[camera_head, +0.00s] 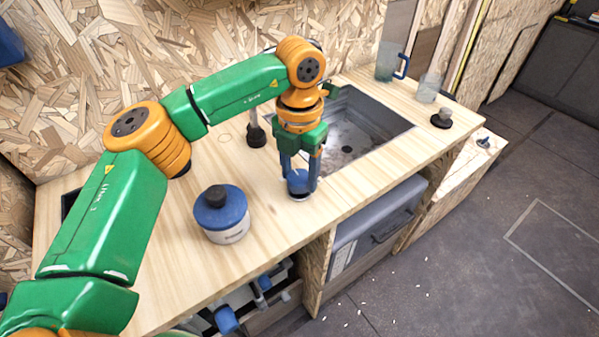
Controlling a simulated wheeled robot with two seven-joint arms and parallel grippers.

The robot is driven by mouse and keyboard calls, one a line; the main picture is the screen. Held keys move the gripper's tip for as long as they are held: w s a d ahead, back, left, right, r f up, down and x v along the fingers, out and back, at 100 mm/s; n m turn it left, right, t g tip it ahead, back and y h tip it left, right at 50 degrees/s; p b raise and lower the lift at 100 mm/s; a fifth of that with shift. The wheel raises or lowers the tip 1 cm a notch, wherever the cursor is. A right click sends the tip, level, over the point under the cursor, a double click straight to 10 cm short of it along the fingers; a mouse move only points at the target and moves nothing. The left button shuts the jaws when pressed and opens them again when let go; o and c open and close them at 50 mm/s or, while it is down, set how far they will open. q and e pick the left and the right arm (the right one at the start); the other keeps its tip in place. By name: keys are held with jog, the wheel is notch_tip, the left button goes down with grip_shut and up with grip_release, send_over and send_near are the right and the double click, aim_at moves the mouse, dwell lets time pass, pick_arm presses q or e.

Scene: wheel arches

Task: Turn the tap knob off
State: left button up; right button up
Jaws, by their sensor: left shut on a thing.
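My left gripper (299,182) points straight down at the front edge of the wooden counter, just in front of the sink. Its two blue fingers are shut around the tap knob (299,197). Only the knob's dark round base shows below the fingertips; the rest is mostly hidden, so I cannot tell how far it is turned. A similar dark knob (441,119) stands on the counter to the right of the sink (369,128), with no gripper near it. The tap spout is not clearly visible behind my arm. My right gripper is not in view.
A blue and white pot with a black lid knob (222,212) stands to the left of the gripper. A dark upright object (255,135) stands left of the sink. A mug (388,62) and a glass (428,88) stand at the back right. A grey bin (375,222) sits below.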

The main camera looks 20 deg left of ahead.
aim_at(299, 176)
pick_arm(q)
jog(key=shift+n, duration=0.5)
jog(key=o, duration=1.4)
notch_tip(299, 176, up, 7)
jog(key=shift+r, duration=0.15)
